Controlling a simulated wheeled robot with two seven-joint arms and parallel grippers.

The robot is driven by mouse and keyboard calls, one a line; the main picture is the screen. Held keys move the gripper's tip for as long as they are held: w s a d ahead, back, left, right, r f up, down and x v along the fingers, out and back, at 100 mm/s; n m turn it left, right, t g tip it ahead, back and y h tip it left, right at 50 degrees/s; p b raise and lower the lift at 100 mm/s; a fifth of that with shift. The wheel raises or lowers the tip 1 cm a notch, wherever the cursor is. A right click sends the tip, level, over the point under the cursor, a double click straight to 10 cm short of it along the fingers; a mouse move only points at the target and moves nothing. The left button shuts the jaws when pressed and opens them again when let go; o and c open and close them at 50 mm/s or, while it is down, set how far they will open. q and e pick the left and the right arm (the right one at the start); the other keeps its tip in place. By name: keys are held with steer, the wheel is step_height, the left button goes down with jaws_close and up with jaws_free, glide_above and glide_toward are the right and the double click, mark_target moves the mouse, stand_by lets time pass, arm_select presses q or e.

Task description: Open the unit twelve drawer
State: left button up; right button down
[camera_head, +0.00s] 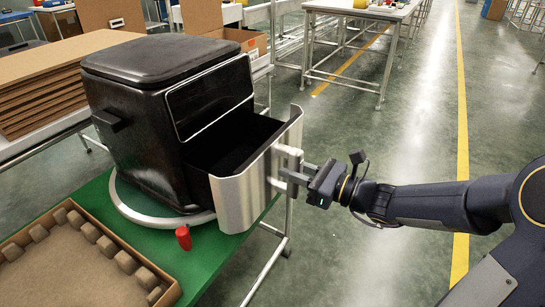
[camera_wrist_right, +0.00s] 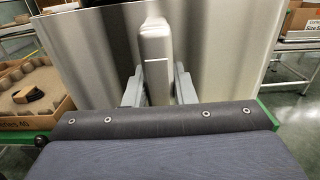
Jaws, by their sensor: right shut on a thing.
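The black fryer unit (camera_head: 140,110) stands on a round light turntable (camera_head: 150,213) on a green table. Its drawer, with a silver front (camera_head: 238,196), is pulled out toward the right, and its dark, empty-looking inside shows. My right gripper (camera_head: 288,176) reaches in from the right and is shut on the drawer's light handle (camera_head: 290,152). In the right wrist view the handle (camera_wrist_right: 155,50) stands upright between the two grey fingers, with the silver front behind it. I cannot read any unit number. My left gripper is not in view.
A red cylinder (camera_head: 183,238) stands on the green table (camera_head: 222,252) near the turntable. A cardboard tray (camera_head: 75,262) with moulded bumps is at front left. Stacked brown boards (camera_head: 40,95) lie behind. Open floor lies on the right.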

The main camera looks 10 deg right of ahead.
steer(key=p+v, duration=0.1)
steer(key=v, duration=0.6)
steer(key=c, duration=1.2)
jaws_free()
steer(key=p+v, duration=0.1)
steer(key=v, duration=0.6)
steer(key=shift+s+d+p, duration=0.3)
